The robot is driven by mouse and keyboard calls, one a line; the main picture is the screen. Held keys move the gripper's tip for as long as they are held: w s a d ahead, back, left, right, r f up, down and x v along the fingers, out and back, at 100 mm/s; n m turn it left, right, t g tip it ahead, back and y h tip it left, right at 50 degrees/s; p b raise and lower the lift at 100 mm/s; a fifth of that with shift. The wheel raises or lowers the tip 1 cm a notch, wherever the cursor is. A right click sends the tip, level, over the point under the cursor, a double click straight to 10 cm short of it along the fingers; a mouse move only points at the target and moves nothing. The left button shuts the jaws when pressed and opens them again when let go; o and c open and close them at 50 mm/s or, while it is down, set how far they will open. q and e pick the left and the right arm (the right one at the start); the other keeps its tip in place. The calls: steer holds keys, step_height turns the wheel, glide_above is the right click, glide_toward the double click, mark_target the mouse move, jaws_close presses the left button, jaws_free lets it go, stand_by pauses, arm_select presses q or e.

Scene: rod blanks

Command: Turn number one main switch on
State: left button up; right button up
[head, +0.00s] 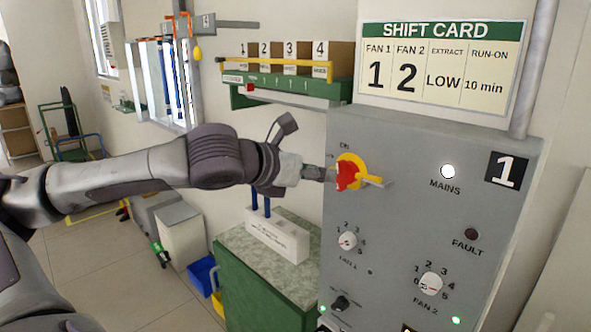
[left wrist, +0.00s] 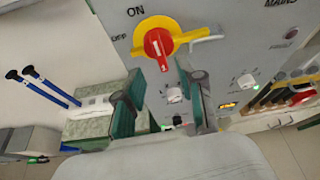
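The main switch (head: 347,173) is a red handle on a yellow round plate, on the grey panel (head: 400,235) marked 1. In the left wrist view the red handle (left wrist: 158,44) stands nearly upright, tilted slightly, below the ON label; OFF is at its left. A yellow tab sticks out at its right. The MAINS lamp (head: 447,171) shows white. My left gripper (head: 318,173) is right at the handle, from the left. In the left wrist view its fingers (left wrist: 160,78) are apart, with the handle's lower end between their tips; contact cannot be told. My right gripper is not in view.
FAN 1 (head: 348,240) and FAN 2 (head: 431,284) knobs sit below the switch. The FAULT lamp (head: 472,235) is dark. A shift card (head: 440,65) hangs above. A green cabinet (head: 265,270) stands left of the panel; a green shelf (head: 290,92) is above it.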

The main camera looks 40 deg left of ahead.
arm_select(q)
steer(key=v, duration=0.6)
